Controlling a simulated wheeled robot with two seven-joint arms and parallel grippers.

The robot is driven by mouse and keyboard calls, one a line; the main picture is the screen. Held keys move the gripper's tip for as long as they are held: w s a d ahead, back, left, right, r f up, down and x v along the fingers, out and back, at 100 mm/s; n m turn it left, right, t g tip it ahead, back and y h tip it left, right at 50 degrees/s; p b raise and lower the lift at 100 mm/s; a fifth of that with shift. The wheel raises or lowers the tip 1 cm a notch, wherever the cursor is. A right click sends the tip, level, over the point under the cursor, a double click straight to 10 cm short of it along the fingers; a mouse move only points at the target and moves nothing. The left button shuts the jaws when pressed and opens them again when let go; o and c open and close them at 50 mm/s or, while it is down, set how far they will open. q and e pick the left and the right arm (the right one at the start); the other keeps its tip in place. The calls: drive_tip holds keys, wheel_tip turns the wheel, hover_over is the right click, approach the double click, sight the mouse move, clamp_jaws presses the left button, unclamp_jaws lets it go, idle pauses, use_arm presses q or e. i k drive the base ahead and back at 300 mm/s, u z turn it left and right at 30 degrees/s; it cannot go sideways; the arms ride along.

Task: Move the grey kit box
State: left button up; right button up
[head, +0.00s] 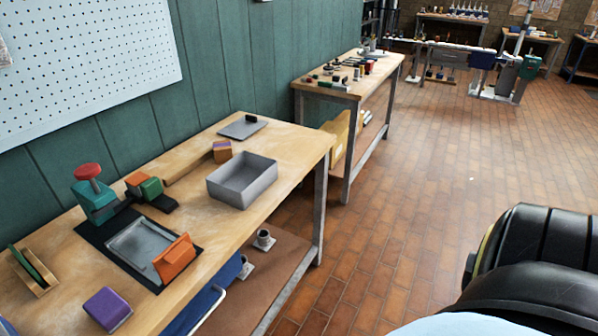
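The grey kit box (227,192) is an open-topped rectangular box. In the head view it stands upright on the wooden workbench (290,150), near the bench's front edge and towards its far right end. I see its inner walls, and it looks empty. Neither of my grippers is in view. Nothing is touching the box.
A flat grey plate (240,129) with a small dark block lies behind the box. Brick floor (400,220) is open to the right.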

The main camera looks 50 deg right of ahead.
sight(239, 182)
drive_tip(key=z, duration=1.4)
drive_tip(key=i, duration=0.75)
drive_tip(key=u, duration=2.05)
